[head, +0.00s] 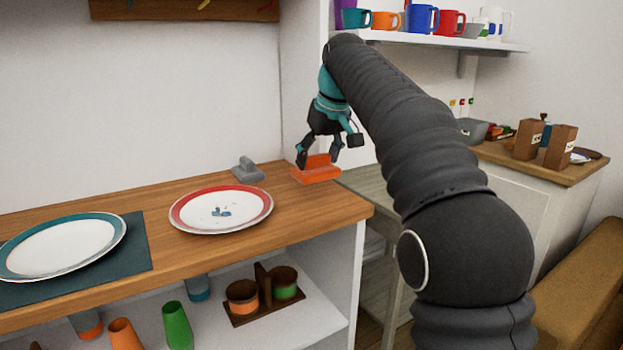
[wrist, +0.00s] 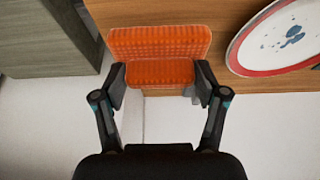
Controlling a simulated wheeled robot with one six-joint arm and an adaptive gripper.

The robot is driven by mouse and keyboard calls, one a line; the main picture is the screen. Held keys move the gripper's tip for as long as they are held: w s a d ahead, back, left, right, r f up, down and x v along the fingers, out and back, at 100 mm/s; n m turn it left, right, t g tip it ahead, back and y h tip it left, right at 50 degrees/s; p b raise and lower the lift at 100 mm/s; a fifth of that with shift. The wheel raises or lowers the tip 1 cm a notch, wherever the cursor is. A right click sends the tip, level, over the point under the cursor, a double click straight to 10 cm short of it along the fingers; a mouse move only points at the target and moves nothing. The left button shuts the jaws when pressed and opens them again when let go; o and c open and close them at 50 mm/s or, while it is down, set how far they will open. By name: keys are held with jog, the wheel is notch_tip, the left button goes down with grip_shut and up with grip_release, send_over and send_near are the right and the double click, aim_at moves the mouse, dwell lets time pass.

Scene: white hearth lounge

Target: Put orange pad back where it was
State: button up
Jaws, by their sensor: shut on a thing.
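The orange pad (head: 317,173) is a flat block with a raised grip along its top. It also shows in the wrist view (wrist: 160,42), with a bumpy textured surface. My gripper (head: 318,158) is shut on the pad's raised part (wrist: 158,73), one finger on each side. The pad is at the right end of the wooden counter (head: 310,213), near its edge. Whether it touches the counter or hangs just above it I cannot tell.
A red-rimmed plate (head: 221,209) with blue stains lies left of the pad. A grey pad (head: 248,169) sits behind it. A teal-rimmed plate (head: 62,247) lies on a dark mat (head: 137,250). A shelf with mugs (head: 422,18) hangs above right.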

aim_at(314, 169)
jog(key=shift+w+a+f, duration=0.35)
jog(key=shift+a+f, duration=0.1)
jog(key=shift+a, duration=0.25)
jog(key=shift+f+b, duration=0.8)
jog(key=shift+f, duration=1.2)
jog(key=shift+f, duration=0.15)
jog(key=o, duration=1.2)
jog(key=p+v, duration=0.2)
jog(key=v, duration=0.8)
jog(key=shift+r+p, duration=0.4)
jog(key=shift+v, duration=0.75)
